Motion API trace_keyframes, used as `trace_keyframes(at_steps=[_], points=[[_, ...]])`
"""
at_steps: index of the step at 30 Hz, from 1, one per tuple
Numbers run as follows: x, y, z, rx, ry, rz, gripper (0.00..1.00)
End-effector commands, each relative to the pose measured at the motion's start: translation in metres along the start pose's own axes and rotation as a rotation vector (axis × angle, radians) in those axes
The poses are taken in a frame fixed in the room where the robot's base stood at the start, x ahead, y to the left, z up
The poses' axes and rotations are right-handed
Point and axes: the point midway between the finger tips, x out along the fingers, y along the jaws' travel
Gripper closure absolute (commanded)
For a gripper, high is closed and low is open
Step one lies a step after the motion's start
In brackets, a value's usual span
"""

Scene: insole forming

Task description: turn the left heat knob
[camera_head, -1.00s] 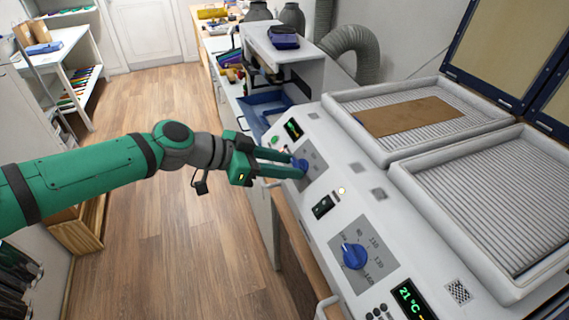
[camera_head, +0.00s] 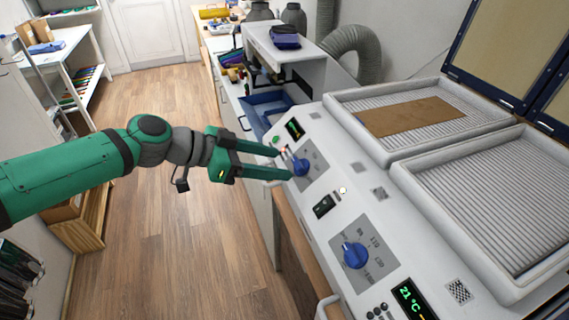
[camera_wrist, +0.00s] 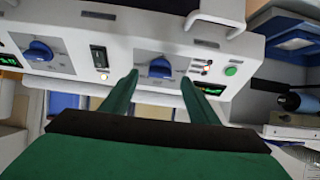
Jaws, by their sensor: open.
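The left heat knob (camera_head: 301,167) is blue, on a grey dial plate on the sloping front of the white machine (camera_head: 335,176). My gripper (camera_head: 284,163) is open, with its green fingertips just short of the knob and pointing at it. In the wrist view the knob (camera_wrist: 160,68) shows between the two fingertips (camera_wrist: 160,77), with nothing held. Its exact pointer setting is too small to read.
A second blue knob (camera_head: 355,255) sits nearer on the same panel, with a black switch (camera_head: 324,206) between them. A green button (camera_head: 276,140) and a display (camera_head: 294,129) lie beyond the left knob. A brown sheet (camera_head: 410,116) lies on the far ribbed bed.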

Motion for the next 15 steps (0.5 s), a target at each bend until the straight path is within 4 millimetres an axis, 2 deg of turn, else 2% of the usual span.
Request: trace_keyframes(at_steps=[3, 7, 15], points=[[-0.024, 0.000, 0.000, 0.000, 0.000, -0.002, 0.45], [-0.045, 0.000, 0.000, 0.001, -0.001, -0.002, 0.45], [-0.064, 0.001, -0.001, 0.001, 0.000, 0.003, 0.45]])
